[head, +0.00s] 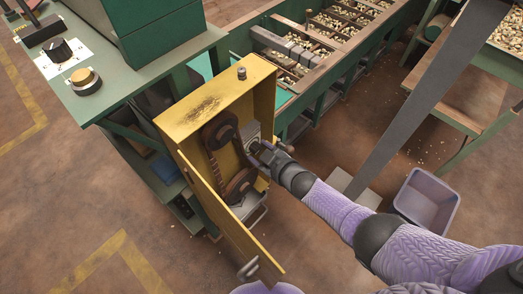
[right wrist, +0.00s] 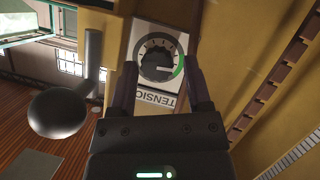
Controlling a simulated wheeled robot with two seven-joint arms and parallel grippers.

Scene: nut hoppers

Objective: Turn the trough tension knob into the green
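The tension knob (right wrist: 157,63) is a dark round dial on a pale plate marked TENSION (right wrist: 156,101), which appears upside down in the right wrist view. A green arc (right wrist: 179,80) lies at the dial's right edge. A light pointer mark on the knob points roughly right, near the arc; whether it is inside the green is hard to tell. My right gripper (right wrist: 159,70) is open, its fingers on either side of the dial; contact cannot be told. In the head view, the right gripper (head: 257,147) reaches into the yellow cabinet (head: 190,122) and mostly hides the dial.
The cabinet's yellow door (head: 226,222) stands open to the front. A belt with pulleys (head: 238,185) is inside, left of my gripper. A dark ball on a rod (right wrist: 60,113) is left of the fingers. A green bench (head: 140,75) and lilac bin (head: 427,200) stand nearby.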

